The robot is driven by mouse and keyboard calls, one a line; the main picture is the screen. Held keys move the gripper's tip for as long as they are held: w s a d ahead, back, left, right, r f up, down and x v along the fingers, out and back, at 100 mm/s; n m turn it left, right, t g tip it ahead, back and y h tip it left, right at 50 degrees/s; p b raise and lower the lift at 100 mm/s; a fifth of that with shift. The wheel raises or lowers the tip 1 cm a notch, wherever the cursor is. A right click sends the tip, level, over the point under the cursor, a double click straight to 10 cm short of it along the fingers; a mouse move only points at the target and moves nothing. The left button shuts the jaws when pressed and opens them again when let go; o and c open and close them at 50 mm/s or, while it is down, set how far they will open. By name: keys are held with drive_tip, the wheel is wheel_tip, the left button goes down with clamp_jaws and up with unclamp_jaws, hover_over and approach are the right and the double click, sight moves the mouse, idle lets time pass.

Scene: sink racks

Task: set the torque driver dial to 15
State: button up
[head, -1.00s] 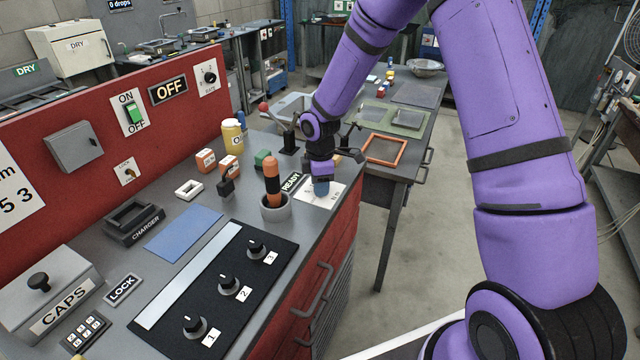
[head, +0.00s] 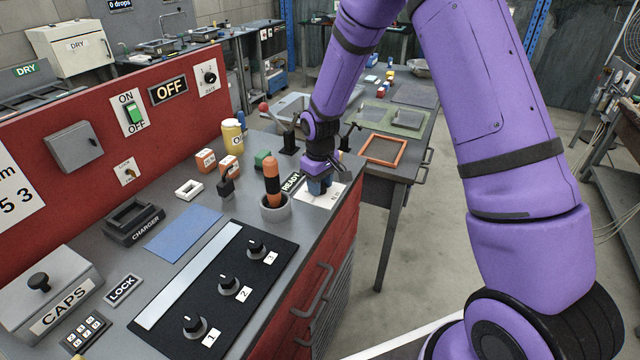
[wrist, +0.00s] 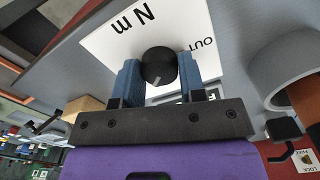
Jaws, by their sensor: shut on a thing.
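The dial is a round black knob (wrist: 158,62) with a pale pointer mark, on a white card (wrist: 105,38) printed "N m" and "OUT" in the wrist view. The pointer slants toward my gripper's palm; no scale numbers are readable. My gripper (wrist: 158,72) has its blue fingers shut on the knob's two sides. In the head view my gripper (head: 319,187) is down at the white card (head: 334,197) near the bench's front right corner, and it hides the knob. An orange and black driver (head: 272,182) stands upright in a grey cup (head: 275,211).
The grey cup is close to my gripper, also in the wrist view (wrist: 292,75). Three numbered knobs (head: 229,285) sit on a black panel.

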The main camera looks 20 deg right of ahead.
drive_tip(key=m, duration=0.4)
drive_tip(key=shift+m, duration=1.7)
drive_tip(key=o, duration=0.9)
drive_tip(key=shift+r, duration=5.45)
